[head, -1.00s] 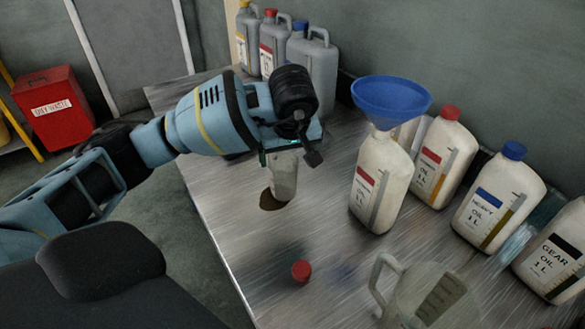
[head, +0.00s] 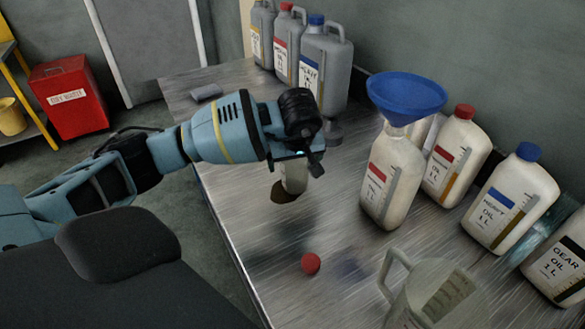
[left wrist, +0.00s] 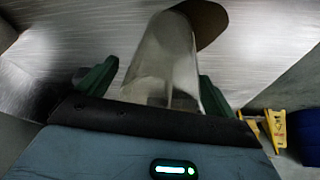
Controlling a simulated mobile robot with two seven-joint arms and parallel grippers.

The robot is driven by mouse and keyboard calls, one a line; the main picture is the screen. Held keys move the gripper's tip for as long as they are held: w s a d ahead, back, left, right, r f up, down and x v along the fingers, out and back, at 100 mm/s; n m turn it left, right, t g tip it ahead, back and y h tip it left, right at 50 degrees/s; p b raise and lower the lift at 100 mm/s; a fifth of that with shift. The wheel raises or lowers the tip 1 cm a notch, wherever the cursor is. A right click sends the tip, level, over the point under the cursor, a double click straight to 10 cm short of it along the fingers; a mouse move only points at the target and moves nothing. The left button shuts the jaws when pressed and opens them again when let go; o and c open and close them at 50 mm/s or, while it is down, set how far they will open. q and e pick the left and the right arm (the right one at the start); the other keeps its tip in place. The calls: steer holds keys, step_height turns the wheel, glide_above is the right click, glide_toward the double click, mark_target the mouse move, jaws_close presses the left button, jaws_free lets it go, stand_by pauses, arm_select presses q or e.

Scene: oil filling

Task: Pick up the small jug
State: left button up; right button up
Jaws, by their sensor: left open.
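The small jug (head: 294,176) is a pale, clear vessel below my left gripper (head: 297,161) in the head view. The gripper and wrist hide its upper part. In the left wrist view the jug (left wrist: 165,62) lies between the two green fingers of my left gripper (left wrist: 157,80). The fingers stand apart on either side of it, and the gripper is open. I cannot tell whether a finger touches it. A dark brown patch (head: 284,194) shows on the table by the jug's base. My right gripper is not in view.
A larger clear jug (head: 437,300) stands at the table's near edge. A red cap (head: 311,263) lies on the table. A blue funnel (head: 406,95) sits on a white oil bottle (head: 391,180). More white bottles line the right, and grey canisters (head: 322,70) stand behind.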

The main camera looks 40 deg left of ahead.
arm_select(q)
steer(key=shift+w+a+f, duration=0.1)
steer(key=shift+f, duration=0.35)
steer(key=c, duration=1.1)
steer(key=shift+o, duration=0.2)
steer(key=shift+r, duration=0.1)
